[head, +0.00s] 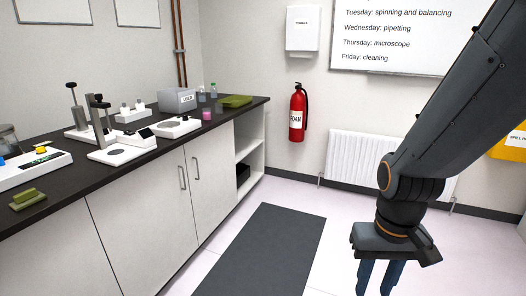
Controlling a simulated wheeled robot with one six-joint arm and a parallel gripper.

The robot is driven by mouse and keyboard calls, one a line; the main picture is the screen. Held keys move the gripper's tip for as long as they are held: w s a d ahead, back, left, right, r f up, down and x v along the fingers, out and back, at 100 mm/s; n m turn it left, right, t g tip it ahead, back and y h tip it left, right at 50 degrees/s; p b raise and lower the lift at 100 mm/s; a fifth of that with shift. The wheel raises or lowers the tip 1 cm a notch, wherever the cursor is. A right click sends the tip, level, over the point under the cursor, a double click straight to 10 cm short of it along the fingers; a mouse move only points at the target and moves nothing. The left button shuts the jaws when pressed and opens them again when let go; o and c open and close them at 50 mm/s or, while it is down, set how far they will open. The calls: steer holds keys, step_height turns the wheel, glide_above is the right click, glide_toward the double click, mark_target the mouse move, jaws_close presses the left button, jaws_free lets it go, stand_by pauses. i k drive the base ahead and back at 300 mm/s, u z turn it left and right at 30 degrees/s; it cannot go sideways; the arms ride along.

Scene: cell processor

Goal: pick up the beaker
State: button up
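My gripper (378,284) hangs fingers down at the bottom right, over the floor and well away from the counter. A gap shows between its two blue fingers, with nothing seen in it; the tips are cut off by the lower edge. No beaker can be made out for sure. A glass vessel (8,140) is partly cut off at the left edge. A small clear container (201,97) and a small pink container (207,114) stand near the counter's far end. Any of these could be the beaker.
The dark counter (130,178) holds white instruments (120,152), a grey box (178,100), a green tray (236,101) and a green block (28,199). A dark mat (266,255) lies on open floor between counter and gripper. A fire extinguisher (298,112) and radiator (362,160) are on the back wall.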

mark_target(206, 116)
steer(key=u, duration=0.3)
steer(key=i, duration=1.95)
steer(key=u, duration=0.65)
steer(key=i, duration=1.2)
steer(key=u, duration=0.2)
